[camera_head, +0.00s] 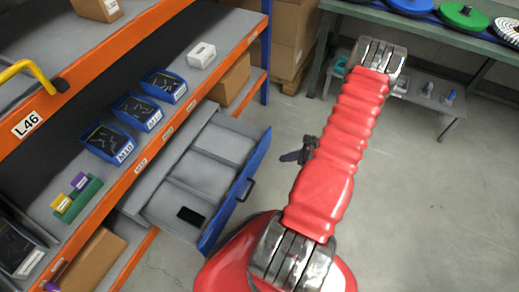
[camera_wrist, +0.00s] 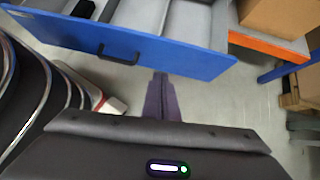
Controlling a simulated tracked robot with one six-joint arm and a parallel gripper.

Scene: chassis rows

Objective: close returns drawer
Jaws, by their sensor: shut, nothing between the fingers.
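The returns drawer (camera_head: 236,189) is a grey, divided drawer with a blue front, pulled out from under the orange-edged shelf. A dark flat item (camera_head: 191,216) lies in its near compartment. Its blue front (camera_wrist: 150,50) spans the upper part of the wrist view, with a black handle (camera_wrist: 117,56) on its outer face. My gripper (camera_head: 291,157) is dark, shut and empty, to the right of the drawer front in the head view. In the wrist view my gripper (camera_wrist: 161,84) points toward the lower edge of the drawer front, right of the handle. Contact cannot be told.
Blue bins (camera_head: 107,142) and a green tray (camera_head: 77,198) stand on the shelf above the drawer. A cardboard box (camera_head: 231,78) sits behind it. A green-framed workbench (camera_head: 420,22) stands at the upper right. The grey floor (camera_head: 430,200) at right is clear.

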